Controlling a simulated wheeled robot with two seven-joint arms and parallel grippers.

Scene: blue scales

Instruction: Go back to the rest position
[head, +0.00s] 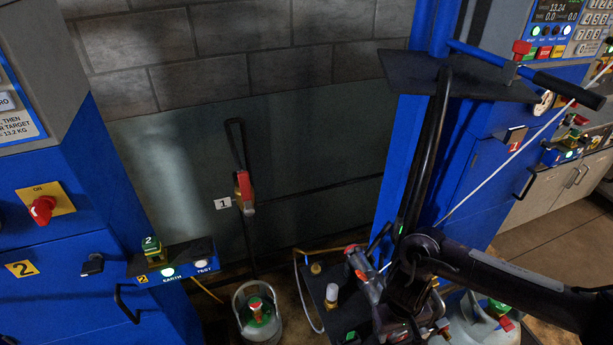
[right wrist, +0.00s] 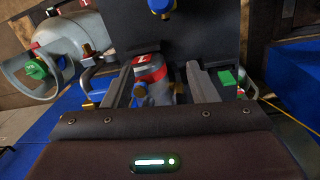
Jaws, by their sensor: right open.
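My right gripper (head: 400,318) is low at the right of the head view, its arm coming in from the right edge. In the right wrist view the two fingers (right wrist: 158,88) stand apart, so it is open. A grey filling head with a red, numbered band (right wrist: 150,70) shows between and beyond the fingers. I cannot tell whether they touch it. In the head view a grey and red filling head (head: 362,272) is just left of the gripper, partly hidden by it. My left gripper is not in view.
A filling head with a red body (head: 244,190) hangs on the wall by label 1. A grey gas cylinder (head: 257,318) stands on the floor, and another (head: 478,322) is partly behind my right arm. Blue scale columns (head: 60,250) flank the space. A dark plate (head: 460,76) is above right.

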